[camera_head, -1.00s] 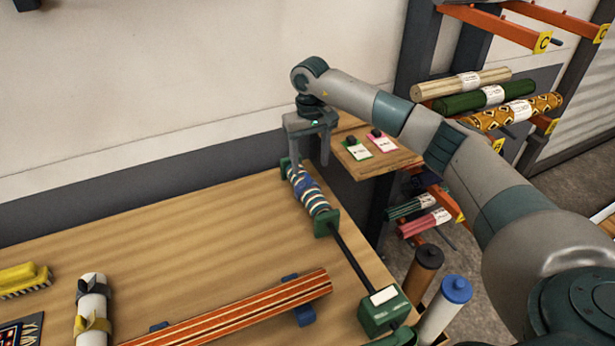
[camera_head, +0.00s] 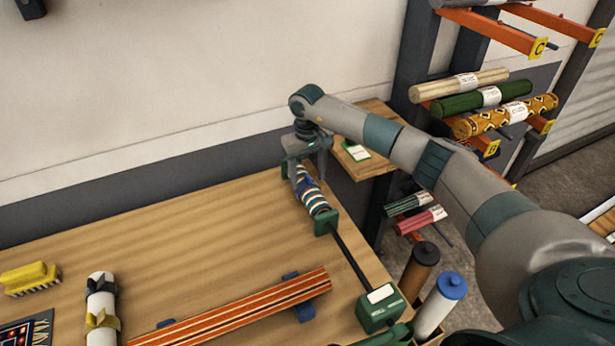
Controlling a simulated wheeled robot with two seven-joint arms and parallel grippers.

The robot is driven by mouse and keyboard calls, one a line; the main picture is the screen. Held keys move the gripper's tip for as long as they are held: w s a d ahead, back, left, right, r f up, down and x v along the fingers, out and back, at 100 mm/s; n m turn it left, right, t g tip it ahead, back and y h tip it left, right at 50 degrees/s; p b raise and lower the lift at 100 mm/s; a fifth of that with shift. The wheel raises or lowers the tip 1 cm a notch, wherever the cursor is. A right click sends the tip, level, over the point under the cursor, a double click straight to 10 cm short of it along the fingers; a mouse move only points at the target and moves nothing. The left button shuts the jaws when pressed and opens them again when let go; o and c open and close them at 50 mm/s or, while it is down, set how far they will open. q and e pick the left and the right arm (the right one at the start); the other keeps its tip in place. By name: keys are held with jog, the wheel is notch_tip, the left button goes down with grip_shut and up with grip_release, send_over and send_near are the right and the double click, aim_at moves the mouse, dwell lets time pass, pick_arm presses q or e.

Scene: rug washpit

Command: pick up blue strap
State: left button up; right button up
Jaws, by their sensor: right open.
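The blue strap (camera_head: 304,186) sits around a rolled striped rug (camera_head: 317,205) near the roll's far end. The roll lies between green end supports on the wooden table, by its far right corner. My right gripper (camera_head: 307,172) points down over the strap end of the roll. It is open, with a finger on either side. The gripper partly hides the strap and the far support, and I cannot tell whether the fingers touch them. My left gripper is not in view.
A black rod runs from the roll to a green box (camera_head: 381,308). An orange striped rug (camera_head: 235,308) lies in front on blue supports. A white roll with grey and yellow straps (camera_head: 101,305) and a yellow brush (camera_head: 30,276) are at left. A rack of rolls stands right.

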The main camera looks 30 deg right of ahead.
jog(key=shift+f, duration=0.3)
jog(key=c, duration=1)
